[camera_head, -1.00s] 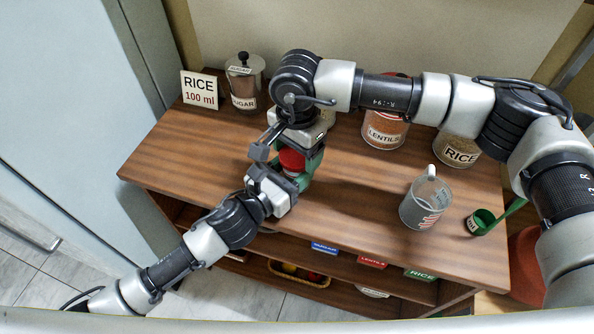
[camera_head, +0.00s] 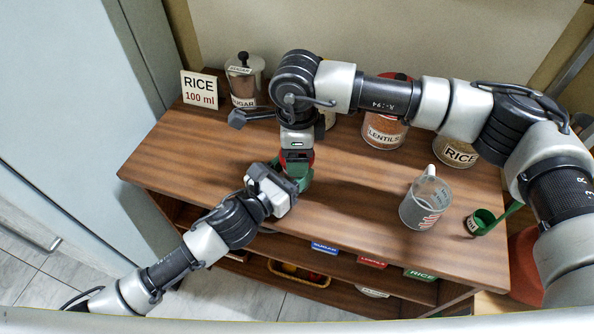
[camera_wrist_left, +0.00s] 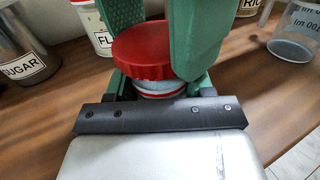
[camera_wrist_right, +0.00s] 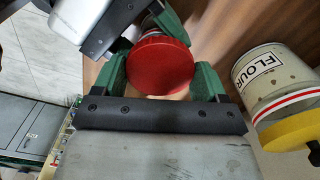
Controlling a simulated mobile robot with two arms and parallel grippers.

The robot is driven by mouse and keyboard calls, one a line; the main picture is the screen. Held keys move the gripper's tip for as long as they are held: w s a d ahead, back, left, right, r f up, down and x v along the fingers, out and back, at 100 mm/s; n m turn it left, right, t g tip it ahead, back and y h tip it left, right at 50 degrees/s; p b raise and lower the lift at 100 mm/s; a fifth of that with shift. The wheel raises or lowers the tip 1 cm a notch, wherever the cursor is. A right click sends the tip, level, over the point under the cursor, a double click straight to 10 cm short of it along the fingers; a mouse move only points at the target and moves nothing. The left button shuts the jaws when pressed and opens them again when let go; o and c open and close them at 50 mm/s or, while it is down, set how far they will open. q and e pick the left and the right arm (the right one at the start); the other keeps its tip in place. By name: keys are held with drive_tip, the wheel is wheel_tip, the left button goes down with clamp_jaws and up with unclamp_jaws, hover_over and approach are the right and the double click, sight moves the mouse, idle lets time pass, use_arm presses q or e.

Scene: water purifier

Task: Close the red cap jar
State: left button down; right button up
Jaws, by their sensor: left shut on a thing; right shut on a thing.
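The red cap (camera_wrist_left: 143,52) is on top of the jar (camera_wrist_left: 162,88), whose pale body with a red band shows in the left wrist view. I cannot tell whether the cap sits fully down on the rim. My left gripper (camera_head: 288,184) is shut on the jar from the front left. My right gripper (camera_head: 297,168) comes from above and is shut on the red cap, with a green finger on each side of it in the right wrist view (camera_wrist_right: 160,68). In the head view the grippers hide most of the jar and cap.
A sugar jar (camera_head: 243,88) and a rice sign (camera_head: 199,90) stand at the back left. Lentils (camera_head: 385,130) and rice (camera_head: 458,152) jars stand behind my right arm. A flour jar (camera_wrist_right: 275,85) is close by.

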drive_tip(key=o, duration=1)
drive_tip(key=shift+r, duration=2.3)
drive_tip(key=n, duration=0.1)
drive_tip(key=r+n, duration=0.1)
drive_tip(key=n, duration=0.2)
drive_tip(key=shift+r+n, duration=0.3)
drive_tip(key=shift+r, duration=0.05)
drive_tip(key=n, duration=0.1)
drive_tip(key=r+n, duration=0.1)
drive_tip(key=n, duration=0.3)
drive_tip(key=shift+r, duration=0.4)
